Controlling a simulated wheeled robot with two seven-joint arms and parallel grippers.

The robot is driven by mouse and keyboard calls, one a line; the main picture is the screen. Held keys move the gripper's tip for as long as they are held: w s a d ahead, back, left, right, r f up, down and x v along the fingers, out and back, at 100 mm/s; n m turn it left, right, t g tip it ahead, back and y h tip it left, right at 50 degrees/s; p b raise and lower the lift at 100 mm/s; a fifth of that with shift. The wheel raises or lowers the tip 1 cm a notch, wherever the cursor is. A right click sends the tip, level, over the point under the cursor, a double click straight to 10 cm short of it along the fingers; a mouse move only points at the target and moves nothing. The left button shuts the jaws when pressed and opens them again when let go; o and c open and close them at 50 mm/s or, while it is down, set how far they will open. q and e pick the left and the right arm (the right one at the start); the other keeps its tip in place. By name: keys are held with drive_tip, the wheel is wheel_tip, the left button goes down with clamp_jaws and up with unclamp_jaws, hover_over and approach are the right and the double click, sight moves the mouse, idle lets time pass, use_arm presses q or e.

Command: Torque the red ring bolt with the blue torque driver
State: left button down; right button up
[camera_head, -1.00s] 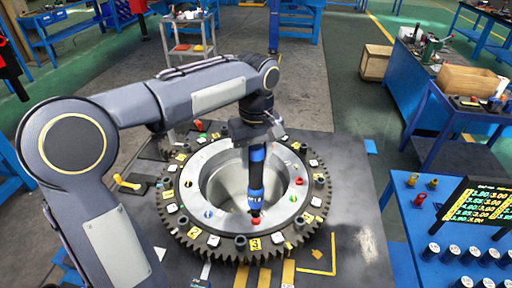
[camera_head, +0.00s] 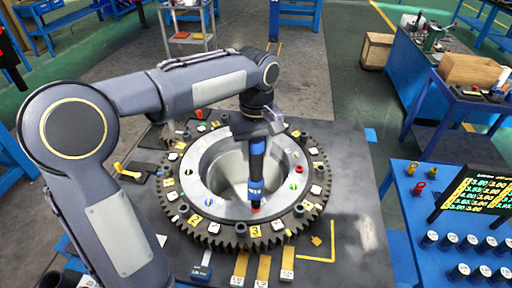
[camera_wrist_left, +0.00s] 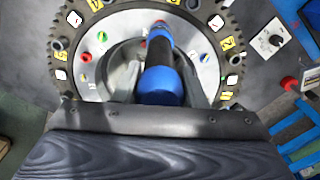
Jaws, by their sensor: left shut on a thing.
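The blue torque driver (camera_head: 256,172) is black with blue bands and stands nearly upright in my left gripper (camera_head: 257,130). My left gripper is shut on its upper part. The driver's lower end meets the red ring bolt (camera_head: 256,208) at the near side of the silver ring (camera_head: 225,207); I cannot tell how firmly it is seated. In the left wrist view the driver (camera_wrist_left: 161,75) points away from the gripper, and its body hides most of the bolt. Other bolts on the ring have green, blue and red heads. My right gripper is not in view.
A dark toothed gear (camera_head: 180,222) with numbered yellow tags surrounds the ring on a dark table. A blue table (camera_head: 415,225) at right holds several black cylinders and a display (camera_head: 474,193) with figures. A yellow-handled tool (camera_head: 127,171) lies left of the gear.

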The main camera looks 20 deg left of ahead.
sight(256, 140)
use_arm(q)
drive_tip(key=shift+f+b, duration=0.75)
drive_tip(key=shift+f, duration=0.25)
idle(0.7)
drive_tip(key=shift+s+f, duration=0.1)
idle(0.5)
drive_tip(key=shift+p, duration=0.35)
idle(1.3)
drive_tip(key=shift+r+p, duration=0.5)
drive_tip(key=shift+r, duration=2.25)
